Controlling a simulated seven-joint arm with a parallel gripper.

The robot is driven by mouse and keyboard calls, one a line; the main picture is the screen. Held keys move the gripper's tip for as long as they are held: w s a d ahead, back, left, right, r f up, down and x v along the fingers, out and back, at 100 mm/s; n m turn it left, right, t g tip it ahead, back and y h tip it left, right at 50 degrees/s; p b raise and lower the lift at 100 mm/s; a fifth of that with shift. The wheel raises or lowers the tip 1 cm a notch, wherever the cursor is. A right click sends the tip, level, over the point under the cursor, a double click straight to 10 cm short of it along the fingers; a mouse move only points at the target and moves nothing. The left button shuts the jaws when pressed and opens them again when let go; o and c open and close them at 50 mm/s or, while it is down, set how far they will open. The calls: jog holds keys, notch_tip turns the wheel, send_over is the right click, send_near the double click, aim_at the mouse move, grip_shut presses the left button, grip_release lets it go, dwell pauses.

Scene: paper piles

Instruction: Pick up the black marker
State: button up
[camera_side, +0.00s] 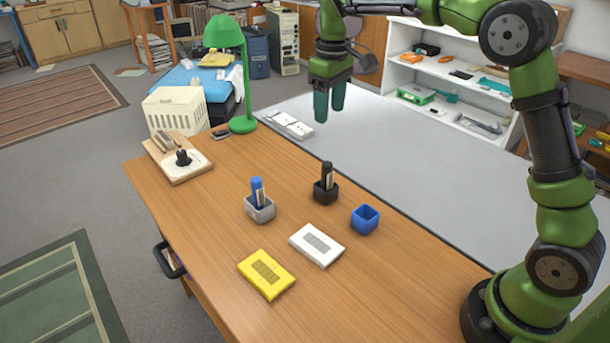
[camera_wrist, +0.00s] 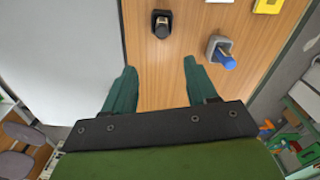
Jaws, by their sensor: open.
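The black marker (camera_side: 327,170) stands upright in a small black cup (camera_side: 325,194) on the wooden desk. In the wrist view the black marker (camera_wrist: 161,20) shows near the top centre, seen from above in its cup. My gripper (camera_side: 329,104) is open and empty. It hangs fingers down, high up and behind the black marker in the side view, apart from it. In the wrist view my gripper (camera_wrist: 160,67) has its two green fingers spread, with bare desk showing between them and the black cup beyond their tips.
A blue marker (camera_side: 257,190) stands in a grey cup (camera_side: 260,211) to the left. An empty blue cup (camera_side: 365,220) is to the right. A white pad (camera_side: 317,245) and a yellow pad (camera_side: 266,274) lie in front. A green lamp (camera_side: 242,125) stands at the back left.

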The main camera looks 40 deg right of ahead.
aim_at(328, 164)
jog(key=f, duration=1.7)
jog(key=shift+s+a, duration=0.15)
jog(key=shift+s, duration=0.1)
grip_shut()
